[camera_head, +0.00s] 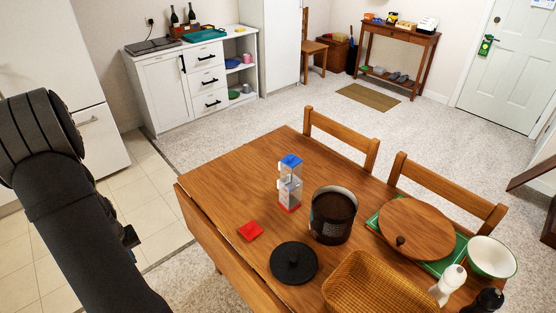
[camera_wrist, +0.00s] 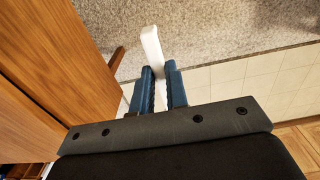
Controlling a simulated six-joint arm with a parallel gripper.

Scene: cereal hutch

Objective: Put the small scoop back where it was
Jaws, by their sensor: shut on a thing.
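In the wrist view, my gripper (camera_wrist: 160,74) has its blue fingers shut on a narrow white piece, seemingly the small scoop (camera_wrist: 151,44). The white piece points away from the fingers over the floor beside the wooden table. Its far end and full shape are hard to make out. In the head view my arm fills the left side, and the scoop is hidden there. On the table stand an open dark canister (camera_head: 333,216) with dark contents and a clear container (camera_head: 290,182) with a blue top and red base.
A round black lid (camera_head: 293,262) lies in front of the canister. A wicker basket (camera_head: 378,285), a round wooden board (camera_head: 416,226) on a green tray, a bowl (camera_head: 492,257) and two shakers crowd the right. The table's left end (camera_head: 205,190) is clear. Chairs stand behind.

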